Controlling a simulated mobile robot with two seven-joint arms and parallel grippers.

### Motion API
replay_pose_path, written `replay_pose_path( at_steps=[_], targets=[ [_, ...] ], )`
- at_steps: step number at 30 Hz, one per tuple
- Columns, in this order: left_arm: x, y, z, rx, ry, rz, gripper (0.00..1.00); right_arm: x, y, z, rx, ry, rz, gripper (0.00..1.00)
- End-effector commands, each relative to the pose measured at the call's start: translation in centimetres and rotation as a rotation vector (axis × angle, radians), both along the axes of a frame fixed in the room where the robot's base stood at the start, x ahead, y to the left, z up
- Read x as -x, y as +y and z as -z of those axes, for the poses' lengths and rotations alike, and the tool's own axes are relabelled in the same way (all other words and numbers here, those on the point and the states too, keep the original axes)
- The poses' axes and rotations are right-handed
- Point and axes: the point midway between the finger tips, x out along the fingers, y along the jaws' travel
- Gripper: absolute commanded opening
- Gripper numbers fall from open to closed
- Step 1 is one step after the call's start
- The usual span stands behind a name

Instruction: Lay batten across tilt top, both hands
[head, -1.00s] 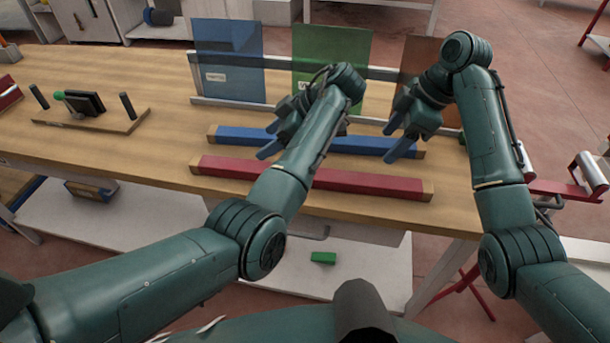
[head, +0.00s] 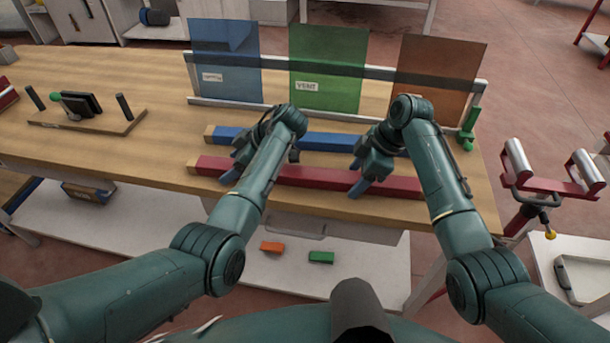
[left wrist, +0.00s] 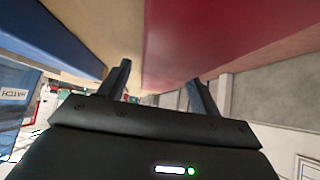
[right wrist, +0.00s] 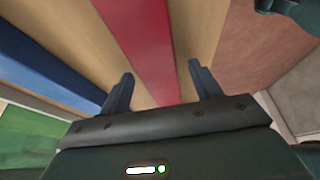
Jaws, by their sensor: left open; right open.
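A long red batten (head: 318,178) with wooden ends lies along the front of the wooden bench. A similar blue batten (head: 330,140) lies behind it. My left gripper (head: 232,168) is open at the red batten's left part; in the left wrist view the red batten (left wrist: 185,40) runs between the fingers (left wrist: 158,85). My right gripper (head: 358,178) is open at its right part; in the right wrist view the red batten (right wrist: 142,45) passes between the fingers (right wrist: 160,88). I cannot tell whether the fingers touch it. I cannot identify the tilt top.
A rack (head: 345,119) with blue, green and brown panels stands behind the battens. A wooden board with pegs (head: 90,125) is at left. A red stand with rollers (head: 550,183) is at right. Orange (head: 271,247) and green (head: 321,257) blocks lie on the lower shelf.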

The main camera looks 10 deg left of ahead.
Motion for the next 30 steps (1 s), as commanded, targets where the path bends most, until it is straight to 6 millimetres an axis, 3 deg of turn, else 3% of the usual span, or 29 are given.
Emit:
replay_pose_path(
  at_steps=[11,30],
  targets=[
    [0.02,0.26,0.28,0.000,0.000,0.000,0.62,0.00,0.13,0.31,0.001,-0.001,-0.001,0.62],
    [0.01,0.22,0.23,0.000,0.000,0.000,0.10,-0.01,0.11,0.28,0.000,-0.001,0.000,0.10]
  ],
)
